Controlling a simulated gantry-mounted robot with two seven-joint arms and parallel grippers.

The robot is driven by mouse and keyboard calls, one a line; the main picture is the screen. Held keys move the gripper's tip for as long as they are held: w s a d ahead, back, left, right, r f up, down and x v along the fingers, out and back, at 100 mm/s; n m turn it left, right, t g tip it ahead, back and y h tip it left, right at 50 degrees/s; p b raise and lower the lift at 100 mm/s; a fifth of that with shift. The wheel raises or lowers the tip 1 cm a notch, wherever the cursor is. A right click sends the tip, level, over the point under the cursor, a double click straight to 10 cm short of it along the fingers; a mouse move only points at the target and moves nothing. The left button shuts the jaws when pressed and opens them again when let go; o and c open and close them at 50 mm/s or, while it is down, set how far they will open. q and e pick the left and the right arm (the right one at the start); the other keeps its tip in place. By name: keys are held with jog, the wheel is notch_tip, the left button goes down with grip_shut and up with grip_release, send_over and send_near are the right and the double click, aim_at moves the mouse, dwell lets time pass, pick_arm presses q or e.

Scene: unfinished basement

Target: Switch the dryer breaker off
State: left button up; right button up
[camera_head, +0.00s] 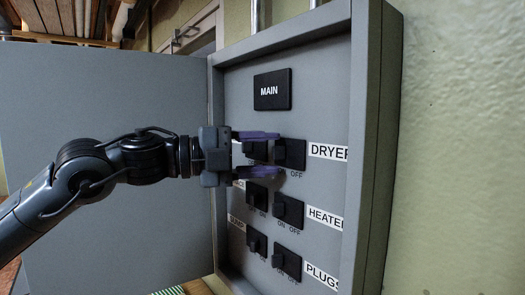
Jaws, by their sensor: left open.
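The dryer breaker (292,156) is a black switch beside the white DRYER label (328,152), in the upper right of the breaker rows. Its toggle seems to sit toward the left, ON side, though the gripper partly crowds it. My left gripper (280,154) comes in from the left with its two purple fingers apart, one above and one below. The fingertips reach the dryer breaker's upper and lower edges; I cannot tell whether they touch it. The fingers also pass over the breaker to its left and partly hide it. My right gripper is not in view.
The grey panel box (385,120) has a raised right wall. Its door (110,230) hangs open at left, behind my arm. The MAIN plate (271,90) is above; the HEATER breaker (288,211) and PLUGS breaker (287,263) are below. A bare wall (460,150) is at right.

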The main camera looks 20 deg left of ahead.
pick_arm(q)
grip_shut()
jog(key=shift+s+d+f+n+t+y+b, duration=0.25)
jog(key=shift+n+t+y+b, duration=0.35)
jog(key=shift+b, duration=0.35)
jog(key=shift+s+d+n+t+y+b, duration=0.2)
jog(key=shift+d+n+t+y+b, duration=0.05)
jog(key=shift+n+t+y+b, duration=0.3)
jog(key=shift+s+d+n+t+y+b, duration=0.25)
jog(key=shift+n+t+y+b, duration=0.2)
jog(key=shift+t+y+b, duration=0.15)
jog(key=y, duration=0.1)
jog(key=n+t+y, duration=0.1)
jog(key=d+n+t+y+b, duration=0.1)
jog(key=shift+s+r, duration=0.15)
jog(key=shift+s, duration=0.1)
jog(key=shift+s+d+n+t+y+b, duration=0.1)
jog(key=shift+d+n+t+y+b, duration=0.2)
jog(key=shift+n+y, duration=0.45)
jog(key=shift+s+d+n+t+y+b, duration=0.1)
jog(key=shift+d+n+t+y+b, duration=0.25)
jog(key=shift+y, duration=0.55)
jog(key=shift+n+y, duration=0.4)
jog(key=shift+a, duration=0.1)
